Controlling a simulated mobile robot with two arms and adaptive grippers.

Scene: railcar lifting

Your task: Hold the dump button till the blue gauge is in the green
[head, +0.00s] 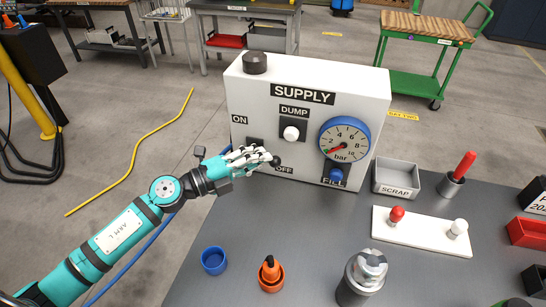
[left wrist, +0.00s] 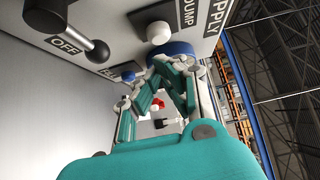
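The white supply box (head: 255,95) stands on the grey table with a white DUMP button (head: 291,133), also seen in the left wrist view (left wrist: 159,32). The blue-rimmed gauge (head: 344,139) is at its right; its red needle points low left, near the bottom of the scale. Whether it lies in a green band is too small to tell. My left gripper (head: 266,155) is below and left of the button, apart from it, beside the black lever knob (left wrist: 97,52). Its fingertips (left wrist: 171,68) look closed together, with nothing held. My right gripper is out of view.
A blue FILL button (head: 336,174) is under the gauge. A grey scrap bin (head: 397,180), a white board (head: 425,232) with red and white knobs, a blue cup (head: 214,261), an orange piece (head: 270,274) and a metal fitting (head: 362,278) stand on the table.

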